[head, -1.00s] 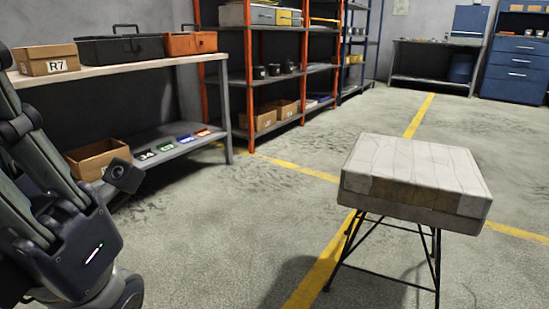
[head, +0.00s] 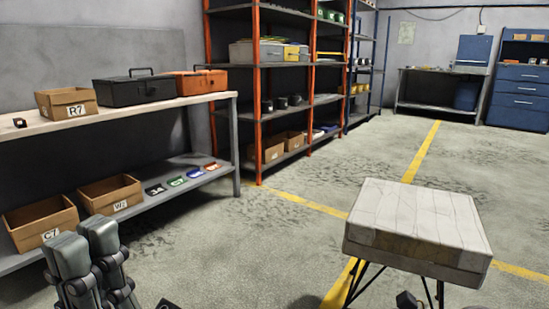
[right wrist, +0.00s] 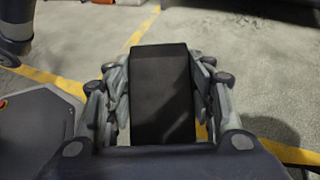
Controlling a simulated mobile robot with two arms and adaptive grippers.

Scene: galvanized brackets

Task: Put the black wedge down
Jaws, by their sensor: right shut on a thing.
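The black wedge (right wrist: 160,95) is a dark, flat-faced block in the middle of the right wrist view. My right gripper (right wrist: 160,85) is shut on it, with a finger on each side. The wedge is held above the concrete floor and does not show clearly in the head view. My left gripper (head: 84,255) is at the lower left of the head view, fingers up, in front of the lower shelf and holding nothing visible. Its finger pads look close together, but the gap is unclear.
A stool with a pale, worn block-like top (head: 420,222) stands at right. Floor between is clear.

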